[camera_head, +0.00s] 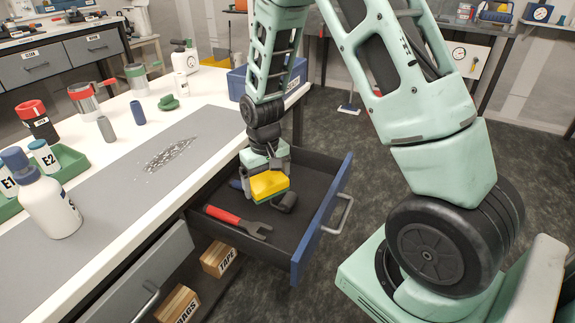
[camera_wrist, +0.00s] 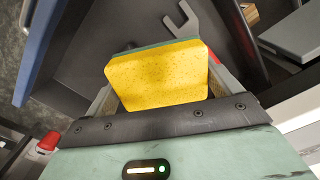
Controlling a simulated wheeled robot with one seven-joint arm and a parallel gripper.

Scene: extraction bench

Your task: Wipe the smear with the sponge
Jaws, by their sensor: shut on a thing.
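The sponge (camera_head: 268,186) is yellow with a green layer. My gripper (camera_head: 268,188) is shut on it and holds it over the open blue-fronted drawer (camera_head: 325,216). In the wrist view the yellow face of the sponge (camera_wrist: 158,75) fills the space between the fingers of my gripper (camera_wrist: 160,88). The smear (camera_head: 170,154) is a patch of grey-white specks and streaks on the grey mat (camera_head: 112,183) on the bench top. The gripper and sponge are to the right of the smear, apart from it, beyond the bench edge.
A red-handled wrench (camera_head: 238,221) lies in the drawer. The mat around the smear is clear.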

